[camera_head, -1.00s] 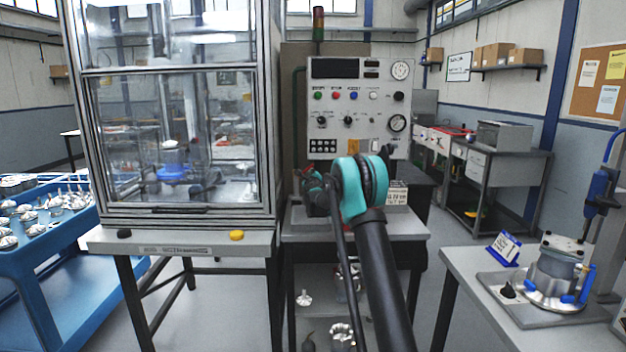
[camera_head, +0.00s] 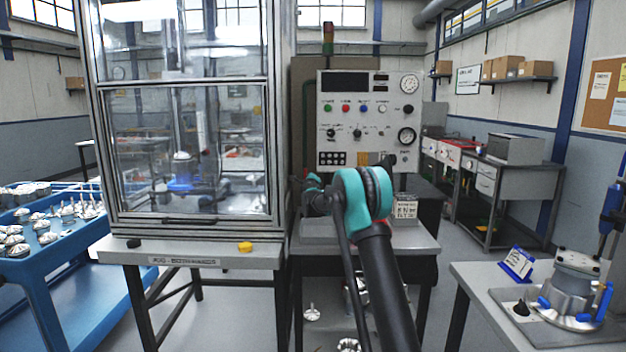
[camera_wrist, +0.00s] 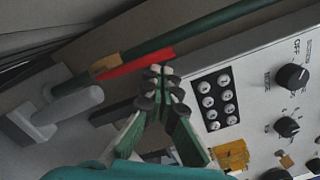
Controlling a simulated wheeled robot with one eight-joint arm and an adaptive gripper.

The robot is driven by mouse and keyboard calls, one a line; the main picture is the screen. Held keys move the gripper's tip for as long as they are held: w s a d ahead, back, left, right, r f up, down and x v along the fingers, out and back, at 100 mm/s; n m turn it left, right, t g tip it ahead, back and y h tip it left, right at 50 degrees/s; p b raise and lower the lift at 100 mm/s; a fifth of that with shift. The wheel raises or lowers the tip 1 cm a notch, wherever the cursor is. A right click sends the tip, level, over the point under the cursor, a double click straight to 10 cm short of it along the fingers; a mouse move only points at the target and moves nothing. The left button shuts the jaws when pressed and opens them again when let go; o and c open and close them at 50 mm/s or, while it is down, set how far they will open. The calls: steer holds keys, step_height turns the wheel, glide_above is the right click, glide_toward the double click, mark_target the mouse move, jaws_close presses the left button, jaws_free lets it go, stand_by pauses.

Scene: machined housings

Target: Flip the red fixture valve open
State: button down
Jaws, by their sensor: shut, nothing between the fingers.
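The red valve lever (camera_wrist: 133,65) shows in the wrist view, lying along a dark green pipe (camera_wrist: 215,32) with a brass-coloured piece (camera_wrist: 105,62) at its left end. My gripper (camera_wrist: 160,76) is shut and empty. Its fingertips overlap the right end of the red lever in the picture; I cannot tell whether they touch it. In the head view my arm's teal joint hides the area in front of the control panel, and I cannot make out the red lever or the fingertips there.
The control panel (camera_head: 367,98) with knobs and buttons stands close behind the arm; its face is right of my gripper in the wrist view. A glass cabinet (camera_head: 190,150) stands left, a blue cart (camera_head: 40,262) farther left. A bench with a fixture (camera_head: 573,290) is at right.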

steer(key=shift+a+r, duration=0.1)
steer(key=shift+a, duration=0.35)
stand_by(0.3)
